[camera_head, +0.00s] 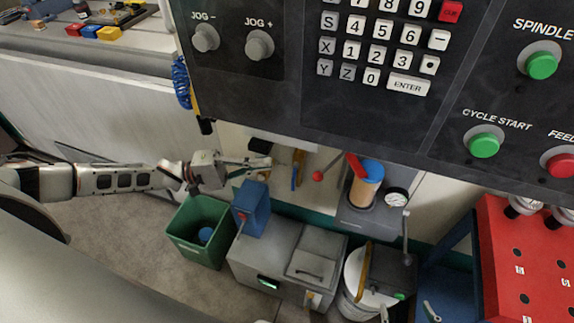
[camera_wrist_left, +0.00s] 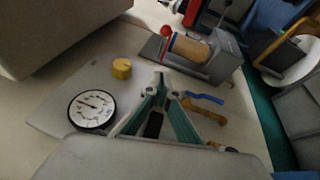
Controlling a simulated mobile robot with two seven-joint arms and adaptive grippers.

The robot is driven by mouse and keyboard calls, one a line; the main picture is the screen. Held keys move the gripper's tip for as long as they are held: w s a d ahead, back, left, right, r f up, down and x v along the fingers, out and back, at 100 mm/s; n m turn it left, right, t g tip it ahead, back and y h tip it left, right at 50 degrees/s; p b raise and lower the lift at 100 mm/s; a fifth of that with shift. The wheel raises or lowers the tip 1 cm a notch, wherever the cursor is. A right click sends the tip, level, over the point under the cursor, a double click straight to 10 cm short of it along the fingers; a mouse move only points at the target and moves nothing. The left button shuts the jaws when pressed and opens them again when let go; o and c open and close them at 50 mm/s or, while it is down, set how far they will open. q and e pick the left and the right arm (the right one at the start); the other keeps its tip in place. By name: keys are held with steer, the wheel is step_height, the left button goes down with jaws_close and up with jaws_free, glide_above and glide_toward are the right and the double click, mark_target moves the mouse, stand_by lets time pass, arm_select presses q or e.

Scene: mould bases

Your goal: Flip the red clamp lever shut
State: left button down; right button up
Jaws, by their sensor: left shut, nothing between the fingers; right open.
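The red lever (camera_head: 356,166) stands tilted up beside a copper-coloured cylinder with a blue rim (camera_head: 367,184). A red ball knob (camera_head: 317,176) on a thin rod sits just left of it. In the left wrist view the red ball knob (camera_wrist_left: 166,31) and the copper cylinder (camera_wrist_left: 188,49) lie beyond the fingers, and a red part (camera_wrist_left: 192,13) shows behind them. My left gripper (camera_head: 270,162) is shut and empty, left of the knob and apart from the lever. Its closed fingers also show in the left wrist view (camera_wrist_left: 161,82). My right gripper is not in view.
A control panel (camera_head: 290,100) overhangs the work area and hides part of it. A dial gauge (camera_wrist_left: 92,108), a yellow knob (camera_wrist_left: 121,68) and blue and orange handles (camera_wrist_left: 204,98) lie around the left gripper. A green bin (camera_head: 193,250) and blue box (camera_head: 252,208) stand below.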

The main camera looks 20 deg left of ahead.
arm_select(q)
steer(key=w+d+r+p, duration=0.1)
steer(key=d+r, duration=0.1)
steer(key=d, duration=1)
steer(key=shift+w+p, duration=0.3)
steer(key=shift+w, duration=0.05)
arm_select(e)
steer(key=shift+s+a+r, duration=0.25)
steer(key=shift+s+r, duration=0.05)
steer(key=shift+s, duration=0.15)
arm_select(q)
steer(key=shift+d, duration=0.15)
arm_select(e)
steer(key=shift+w+r, duration=0.15)
